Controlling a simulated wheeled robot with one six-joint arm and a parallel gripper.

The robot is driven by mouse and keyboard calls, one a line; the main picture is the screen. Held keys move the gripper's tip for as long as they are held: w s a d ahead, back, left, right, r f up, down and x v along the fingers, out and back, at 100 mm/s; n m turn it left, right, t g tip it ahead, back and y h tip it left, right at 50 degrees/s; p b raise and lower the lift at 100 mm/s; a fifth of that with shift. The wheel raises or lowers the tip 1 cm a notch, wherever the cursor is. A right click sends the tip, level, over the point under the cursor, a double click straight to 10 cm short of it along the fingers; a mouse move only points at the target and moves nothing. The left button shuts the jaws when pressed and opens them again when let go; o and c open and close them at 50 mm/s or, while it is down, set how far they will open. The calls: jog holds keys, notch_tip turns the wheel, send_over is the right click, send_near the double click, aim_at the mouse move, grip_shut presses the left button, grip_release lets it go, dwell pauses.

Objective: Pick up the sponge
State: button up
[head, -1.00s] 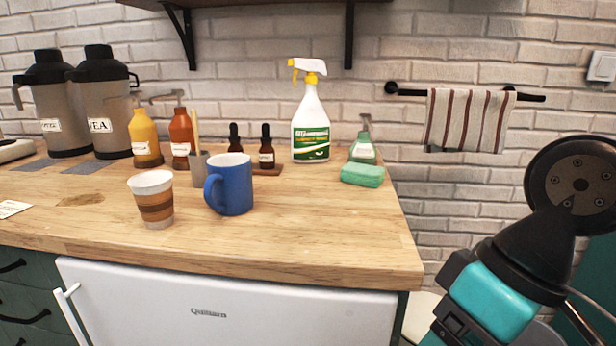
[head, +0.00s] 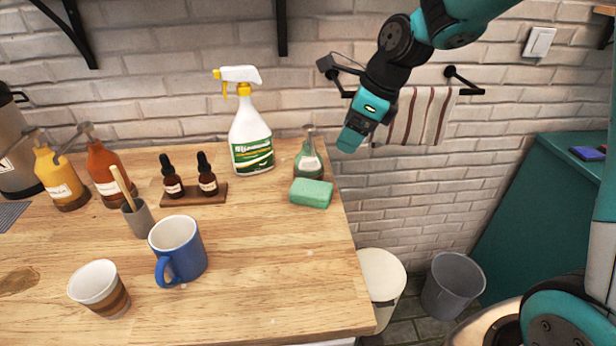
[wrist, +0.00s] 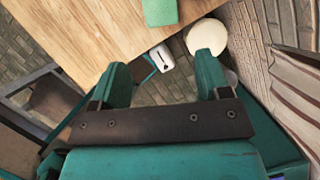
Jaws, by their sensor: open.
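The green sponge (head: 311,193) lies on the wooden counter near its right edge, in front of a small green dispenser bottle (head: 308,158). In the wrist view the sponge (wrist: 160,11) shows at the top edge, partly cut off, beyond my fingertips. My gripper (head: 352,138) is raised above and to the right of the sponge, apart from it, in the head view. In the wrist view my gripper (wrist: 161,72) has its two teal fingers spread wide with nothing between them.
A spray bottle (head: 251,135) and two dropper bottles on a small board (head: 193,195) stand left of the sponge. A blue mug (head: 178,250) and a striped cup (head: 101,289) stand nearer. A striped towel (head: 415,116) hangs on the wall. Bins stand beyond the counter's right edge.

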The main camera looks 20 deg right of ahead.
send_over(318, 190)
jog(key=d, duration=0.2)
jog(key=f, duration=1)
jog(key=shift+s+f+p, duration=0.2)
jog(key=shift+s+p, duration=0.15)
jog(key=shift+s, duration=0.05)
jog(key=shift+p+x, duration=0.6)
jog(key=shift+x, duration=2.15)
jog(key=shift+s, duration=0.1)
jog(key=shift+c, duration=0.4)
jog(key=c, duration=0.5)
jog(key=shift+s+r, duration=0.1)
jog(key=shift+r, duration=0.05)
jog(key=shift+c, duration=0.2)
